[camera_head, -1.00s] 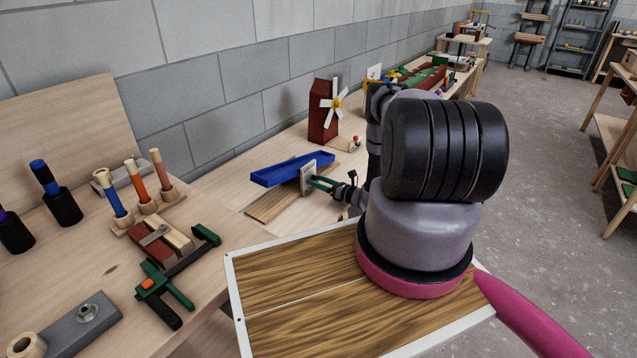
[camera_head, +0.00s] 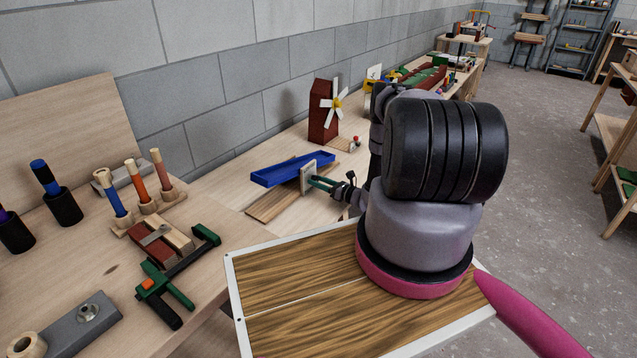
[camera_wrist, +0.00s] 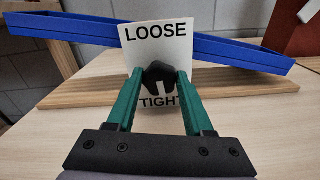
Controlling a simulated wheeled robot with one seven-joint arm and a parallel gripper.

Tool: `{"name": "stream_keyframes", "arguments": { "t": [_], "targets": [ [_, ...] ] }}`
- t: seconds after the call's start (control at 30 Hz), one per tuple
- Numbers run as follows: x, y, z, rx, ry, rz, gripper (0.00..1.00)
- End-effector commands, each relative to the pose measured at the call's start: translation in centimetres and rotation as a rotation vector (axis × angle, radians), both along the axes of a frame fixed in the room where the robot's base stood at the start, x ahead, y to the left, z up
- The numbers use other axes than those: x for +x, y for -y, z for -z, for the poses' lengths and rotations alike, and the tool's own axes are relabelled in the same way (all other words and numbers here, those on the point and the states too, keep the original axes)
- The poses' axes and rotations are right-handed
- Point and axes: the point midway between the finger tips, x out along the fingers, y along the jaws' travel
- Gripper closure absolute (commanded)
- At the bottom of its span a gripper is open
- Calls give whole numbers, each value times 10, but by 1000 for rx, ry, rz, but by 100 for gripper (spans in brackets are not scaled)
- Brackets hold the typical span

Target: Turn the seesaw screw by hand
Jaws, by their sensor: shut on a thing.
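The seesaw has a blue beam (camera_head: 290,169) on a pale wooden base (camera_head: 272,206); it also shows in the wrist view (camera_wrist: 235,52). There the beam slopes, its left end higher than its right. A white plate (camera_wrist: 136,40) in front of it reads LOOSE at the top and TIGHT at the bottom. The black screw knob (camera_wrist: 160,73) sits in the middle of the plate. My gripper (camera_wrist: 160,80) has its green fingers shut on the knob from both sides. In the head view my gripper (camera_head: 322,183) reaches the plate from the right, and the knob is hardly visible.
A red windmill (camera_head: 323,112) stands behind the seesaw. A green clamp (camera_head: 170,285), a rack of handled tools (camera_head: 147,190) and a grey block (camera_head: 85,325) are on the bench at left. A grey block wall runs behind. Floor at right is open.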

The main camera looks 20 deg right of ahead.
Motion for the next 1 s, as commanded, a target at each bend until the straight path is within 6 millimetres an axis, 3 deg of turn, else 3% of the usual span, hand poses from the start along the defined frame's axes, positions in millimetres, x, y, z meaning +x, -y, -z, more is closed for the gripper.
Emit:
{"name": "stream_keyframes", "arguments": {
  "t": [1.0],
  "targets": [
    [-3, -1, 2, -787, 519, 2, 100]
  ]
}}
